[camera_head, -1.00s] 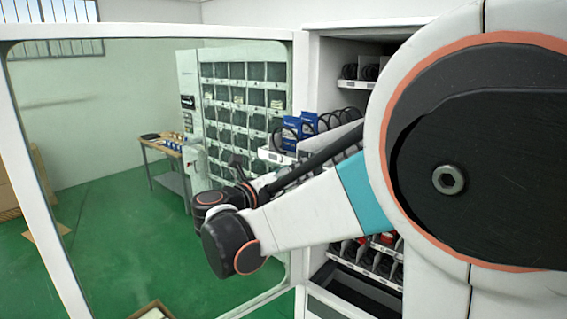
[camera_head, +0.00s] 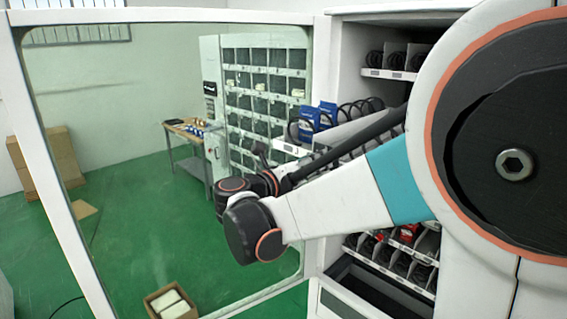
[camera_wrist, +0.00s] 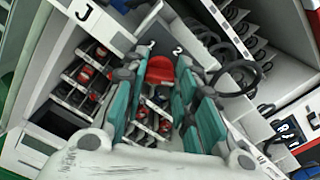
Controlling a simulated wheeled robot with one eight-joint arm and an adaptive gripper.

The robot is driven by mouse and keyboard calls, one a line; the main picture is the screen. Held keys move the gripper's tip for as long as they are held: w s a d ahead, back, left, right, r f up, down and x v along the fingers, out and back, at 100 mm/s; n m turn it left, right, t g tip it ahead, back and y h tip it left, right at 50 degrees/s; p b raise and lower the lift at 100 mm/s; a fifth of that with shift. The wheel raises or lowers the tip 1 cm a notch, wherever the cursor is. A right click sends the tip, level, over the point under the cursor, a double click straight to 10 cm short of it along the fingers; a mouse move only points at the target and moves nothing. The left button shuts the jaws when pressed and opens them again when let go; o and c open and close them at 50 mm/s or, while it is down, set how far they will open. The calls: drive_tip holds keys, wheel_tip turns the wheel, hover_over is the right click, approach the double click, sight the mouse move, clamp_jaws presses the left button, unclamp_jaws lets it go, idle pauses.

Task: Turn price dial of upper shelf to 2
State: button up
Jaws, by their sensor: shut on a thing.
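Which number the dial points to cannot be told. In the head view, the extended shelf (camera_head: 290,147) carries blue boxes (camera_head: 318,117) and black coils. My arm ends at its front; the dial and fingertips cannot be made out there.
The vending machine's glass door (camera_head: 75,220) stands open at the left. Lower shelves (camera_head: 395,245) hold red and dark items. Behind the glass are a locker cabinet (camera_head: 210,75), a table (camera_head: 180,130) and an open carton (camera_head: 150,305) on the green floor.

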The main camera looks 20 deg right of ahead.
drive_tip(key=n+b, duration=0.2)
drive_tip(key=n, duration=0.3)
drive_tip(key=shift+f+n, duration=0.1)
drive_tip(key=shift+n, duration=0.2)
drive_tip(key=n+b, duration=0.1)
drive_tip(key=n, duration=0.5)
idle(0.5)
drive_tip(key=o, duration=1)
drive_tip(key=shift+o, duration=0.2)
drive_tip(key=shift+w, duration=0.1)
